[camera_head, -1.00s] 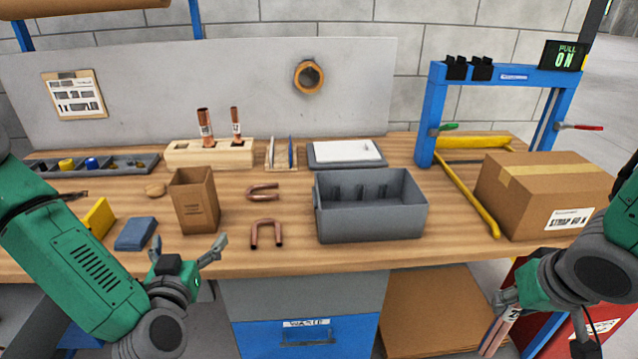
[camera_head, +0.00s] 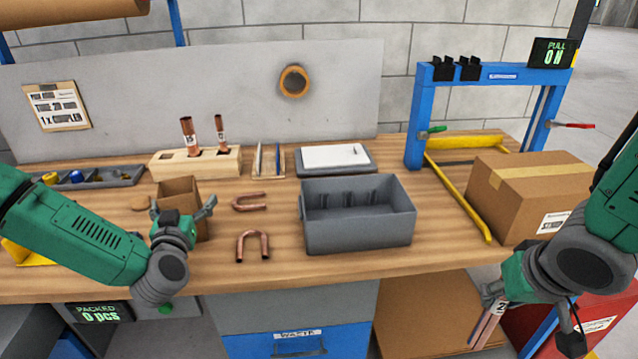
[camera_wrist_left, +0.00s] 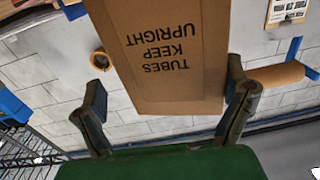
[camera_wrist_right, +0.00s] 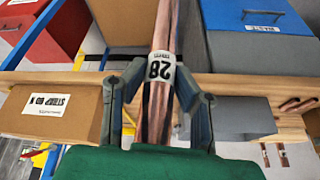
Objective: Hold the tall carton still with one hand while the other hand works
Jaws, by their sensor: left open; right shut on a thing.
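The tall brown carton (camera_head: 179,187) stands open-topped on the workbench, partly hidden behind my left gripper (camera_head: 187,219). In the left wrist view the carton (camera_wrist_left: 165,85), printed "TUBES KEEP UPRIGHT", is between the two spread fingers of my left gripper (camera_wrist_left: 168,105). Some room shows beside the left finger; contact at the right finger cannot be told. My right gripper (camera_wrist_right: 160,95) is shut on a bundle of copper tubes (camera_wrist_right: 158,105) with a white "28" tag. In the head view the tubes (camera_head: 488,330) hang low at the right, before the bench's front edge.
A grey bin (camera_head: 358,232) stands mid-bench, with copper U-bends (camera_head: 253,246) left of it. A wooden block (camera_head: 195,162) holds upright copper pieces. A taped box (camera_head: 530,195) and blue frame (camera_head: 413,125) stand at the right.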

